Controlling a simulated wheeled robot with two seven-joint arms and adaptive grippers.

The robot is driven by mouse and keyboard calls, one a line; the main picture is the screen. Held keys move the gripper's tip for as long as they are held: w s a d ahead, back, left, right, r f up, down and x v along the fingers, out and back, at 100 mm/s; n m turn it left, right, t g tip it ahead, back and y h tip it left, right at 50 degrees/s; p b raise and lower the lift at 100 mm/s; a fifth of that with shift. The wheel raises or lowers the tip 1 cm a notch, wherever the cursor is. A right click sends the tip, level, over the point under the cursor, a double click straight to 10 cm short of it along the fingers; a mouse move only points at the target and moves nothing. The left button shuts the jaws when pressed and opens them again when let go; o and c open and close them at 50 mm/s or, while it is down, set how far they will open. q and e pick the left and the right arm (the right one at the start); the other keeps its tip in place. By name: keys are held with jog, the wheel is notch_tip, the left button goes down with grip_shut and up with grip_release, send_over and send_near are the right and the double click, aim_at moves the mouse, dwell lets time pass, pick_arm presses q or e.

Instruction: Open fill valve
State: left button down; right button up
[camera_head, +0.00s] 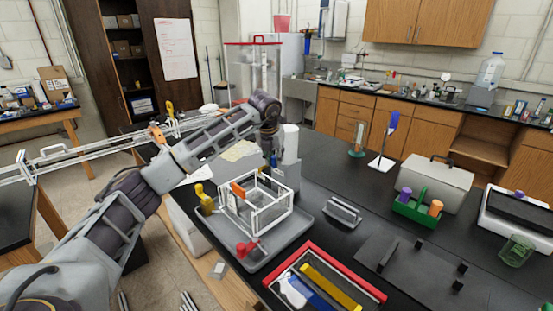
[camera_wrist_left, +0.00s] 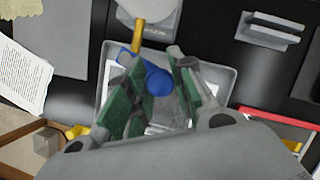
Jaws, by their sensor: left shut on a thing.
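My left gripper (camera_head: 272,148) points down over the back of the white-edged clear box (camera_head: 257,212), which stands in a grey tray (camera_head: 292,236). In the left wrist view its green-padded fingers (camera_wrist_left: 153,62) are closed around a blue knob-like part (camera_wrist_left: 157,80), probably a valve handle; the exact contact is partly hidden. A yellow valve-like part (camera_head: 205,197) stands at the tray's left edge, and a red one (camera_head: 246,249) at its front. An orange part (camera_head: 238,190) is on the box. No label shows which is the fill valve. My right gripper is not in view.
A white cylinder (camera_head: 290,144) stands just behind the box. A grey bracket (camera_head: 342,212) lies right of the tray, and a red-rimmed tray (camera_head: 325,284) with tools is in front. A green caddy (camera_head: 417,209) and grey case (camera_head: 436,184) stand farther right.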

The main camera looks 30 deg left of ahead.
pick_arm(q)
jog(key=m, duration=0.1)
jog(key=s+a+m+h, duration=0.1)
jog(key=shift+m, duration=0.4)
jog(key=a+m, duration=0.1)
jog(key=m, duration=0.1)
jog(key=m+h+p, duration=0.1)
jog(key=m, duration=0.1)
jog(key=s+a+m+h, duration=0.1)
jog(key=m, duration=0.1)
jog(key=shift+a+r+m+g+p, duration=0.1)
jog(key=shift+a+m+g+p, duration=0.2)
jog(key=shift+a+g+p, duration=0.1)
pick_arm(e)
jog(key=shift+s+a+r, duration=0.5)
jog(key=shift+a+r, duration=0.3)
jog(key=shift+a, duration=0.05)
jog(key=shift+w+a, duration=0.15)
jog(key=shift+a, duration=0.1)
